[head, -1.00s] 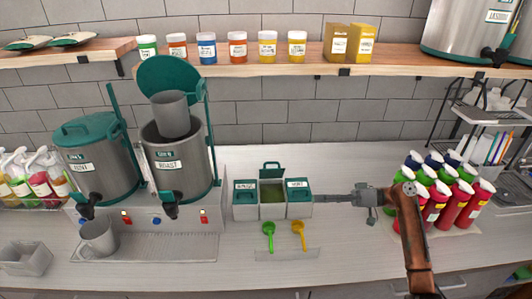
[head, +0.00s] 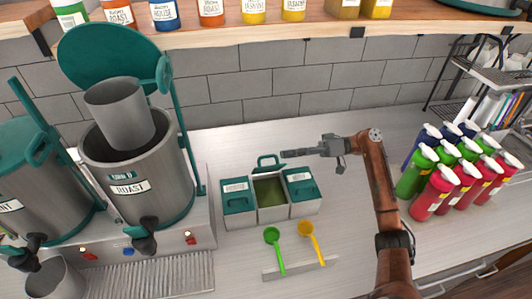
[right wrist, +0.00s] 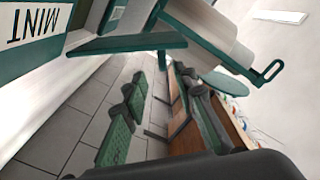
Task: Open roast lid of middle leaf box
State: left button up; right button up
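The middle leaf box (head: 272,213) stands between two teal-lidded boxes on the counter in the head view. Its teal lid (head: 268,162) stands raised at the back, and green-brown leaf shows inside. My right gripper (head: 284,154) points left from its arm, its tip at the raised lid's right edge; I cannot tell whether they touch. Its fingers look like one slim bar, and their gap cannot be judged. The right wrist view shows an upside-down MINT label (right wrist: 40,22) and teal parts close by. My left gripper is not in view.
The left box (head: 238,203) and right box (head: 303,192) are closed. Green (head: 274,248) and yellow (head: 311,241) scoops lie in front. The ROAST dispenser (head: 140,185) stands left, with its lid up. Several bottles (head: 440,190) stand right. A wooden shelf (head: 300,38) runs above.

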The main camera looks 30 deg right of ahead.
aim_at(269, 157)
jog(key=p+x, duration=0.1)
jog(key=x, duration=0.6)
jog(key=shift+s+a+r, duration=0.1)
jog(key=shift+a+r, duration=0.05)
jog(key=shift+a, duration=0.05)
jog(key=shift+c, duration=0.2)
grip_shut()
